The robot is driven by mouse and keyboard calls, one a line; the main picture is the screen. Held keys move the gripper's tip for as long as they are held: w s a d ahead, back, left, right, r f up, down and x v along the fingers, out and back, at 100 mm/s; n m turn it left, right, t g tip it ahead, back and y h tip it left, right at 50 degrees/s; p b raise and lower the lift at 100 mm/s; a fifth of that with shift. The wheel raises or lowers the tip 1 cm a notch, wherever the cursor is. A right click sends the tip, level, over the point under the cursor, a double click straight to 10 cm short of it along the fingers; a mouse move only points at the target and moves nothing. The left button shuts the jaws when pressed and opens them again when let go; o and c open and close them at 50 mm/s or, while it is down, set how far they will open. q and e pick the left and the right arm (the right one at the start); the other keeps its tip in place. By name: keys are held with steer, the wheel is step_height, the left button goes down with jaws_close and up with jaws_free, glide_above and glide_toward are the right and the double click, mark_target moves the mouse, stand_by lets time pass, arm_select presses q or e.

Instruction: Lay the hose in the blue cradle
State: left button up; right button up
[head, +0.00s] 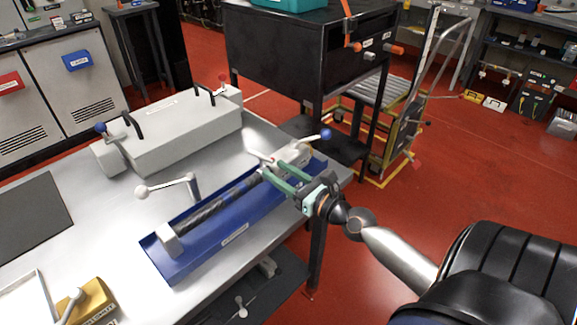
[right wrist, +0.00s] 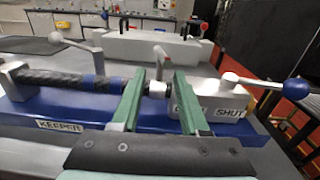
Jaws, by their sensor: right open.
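The blue cradle (head: 235,228) is a long shallow tray on the grey workbench, labelled KEEPER on its front edge in the right wrist view (right wrist: 103,126). The dark braided hose (head: 215,206) lies lengthwise in it; in the right wrist view the hose (right wrist: 55,80) has a blue band and runs from a grey end block at the left. My right gripper (head: 267,168) is open over the cradle's far right part. In the right wrist view its green fingers (right wrist: 159,72) stand either side of a white fitting (right wrist: 157,88) at the hose's right end. Contact cannot be told. My left gripper is not in view.
A grey block marked SHUT (right wrist: 215,95) with a blue-ball lever (right wrist: 294,88) stands at the cradle's right end. A white-ball lever (head: 168,187) rises behind the cradle. A long grey box (head: 175,130) sits further back. A yellow block (head: 92,303) lies front left.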

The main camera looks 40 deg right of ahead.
steer(key=shift+s+d+b, duration=0.15)
steer(key=shift+s+b, duration=0.15)
steer(key=shift+s, duration=1.05)
stand_by(0.4)
